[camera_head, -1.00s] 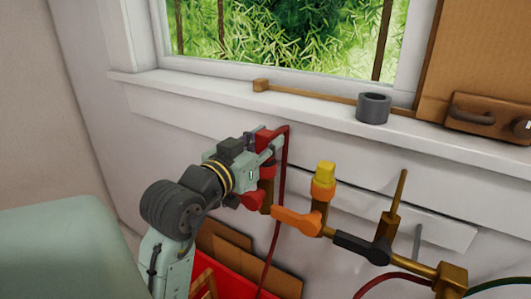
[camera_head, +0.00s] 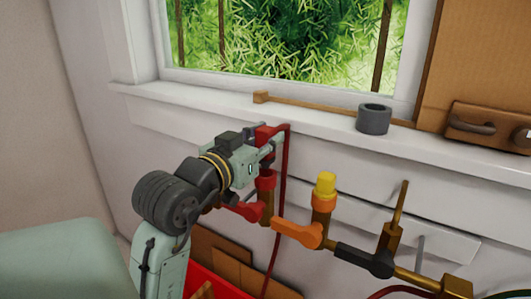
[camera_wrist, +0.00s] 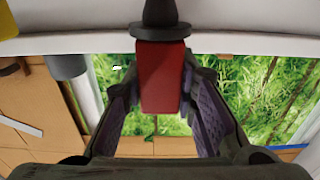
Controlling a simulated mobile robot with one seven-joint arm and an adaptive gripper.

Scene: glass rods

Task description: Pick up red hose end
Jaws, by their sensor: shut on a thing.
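The red hose end (camera_head: 264,133) is held at my gripper (camera_head: 268,151) in the head view, just below the window sill. In the wrist view the hose end (camera_wrist: 162,80) is a red block with a dark flanged cone at its top. It sits between the two fingers of my gripper (camera_wrist: 161,75), which are shut on it. The red hose (camera_head: 285,170) bends over beside the gripper and hangs down. A red-topped pipe fitting (camera_head: 266,182) with a red lever (camera_head: 243,209) stands just below the gripper. Part of the hose end is hidden by the fingers.
To the right are an orange valve lever (camera_head: 298,232), a yellow-capped outlet (camera_head: 325,185) and a black lever (camera_head: 364,256). A grey ring (camera_head: 374,118) and a wooden stick (camera_head: 310,104) lie on the sill. Cardboard (camera_head: 222,250) in a red box is below.

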